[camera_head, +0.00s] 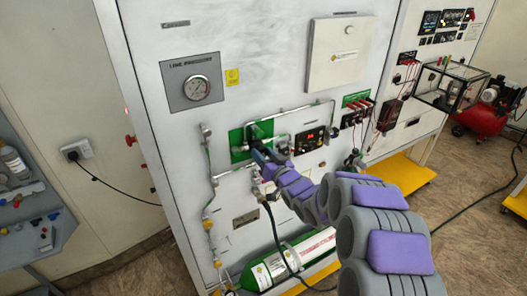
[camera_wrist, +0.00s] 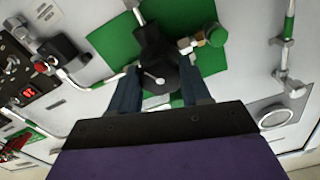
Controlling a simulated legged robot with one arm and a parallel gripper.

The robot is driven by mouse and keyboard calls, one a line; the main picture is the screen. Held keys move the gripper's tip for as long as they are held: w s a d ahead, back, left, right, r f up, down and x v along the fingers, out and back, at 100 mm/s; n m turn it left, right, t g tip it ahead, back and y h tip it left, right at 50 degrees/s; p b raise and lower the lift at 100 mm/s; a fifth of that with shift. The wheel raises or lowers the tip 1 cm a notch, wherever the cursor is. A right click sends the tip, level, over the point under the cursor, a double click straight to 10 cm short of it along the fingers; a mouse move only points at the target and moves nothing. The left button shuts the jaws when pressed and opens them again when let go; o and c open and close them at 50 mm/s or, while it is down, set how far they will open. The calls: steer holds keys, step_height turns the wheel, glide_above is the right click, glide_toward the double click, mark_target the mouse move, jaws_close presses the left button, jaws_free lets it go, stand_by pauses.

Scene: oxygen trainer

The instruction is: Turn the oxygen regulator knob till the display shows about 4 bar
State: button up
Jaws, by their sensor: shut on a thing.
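The oxygen regulator knob (camera_wrist: 158,80) is a black round part with a small light spot at its centre, set before a green plate (camera_wrist: 110,40). In the wrist view my gripper (camera_wrist: 160,88) is shut on the knob, with one dark blue finger on each side of it. In the head view my gripper (camera_head: 260,152) reaches the same green plate (camera_head: 236,141) and hides most of the knob. The display (camera_head: 310,140) is a black panel with red digits, right of the knob. It also shows in the wrist view (camera_wrist: 29,94); its digits are too small to read surely.
Thin pipes and fittings (camera_head: 208,180) run down the panel left of the gripper. A green cylinder (camera_head: 290,262) lies below, with a black hose (camera_head: 272,225) hanging before it. A round pressure gauge (camera_head: 196,88) is at the upper left. A white box (camera_head: 338,52) projects above.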

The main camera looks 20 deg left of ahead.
steer(key=shift+m+p, duration=0.85)
steer(key=shift+m, duration=0.55)
steer(key=o, duration=1.1)
steer(key=shift+w, duration=0.1)
steer(key=shift+c, duration=0.2)
steer(key=b+v, duration=0.2)
steer(key=v, duration=1.5)
steer(key=shift+d, duration=0.2)
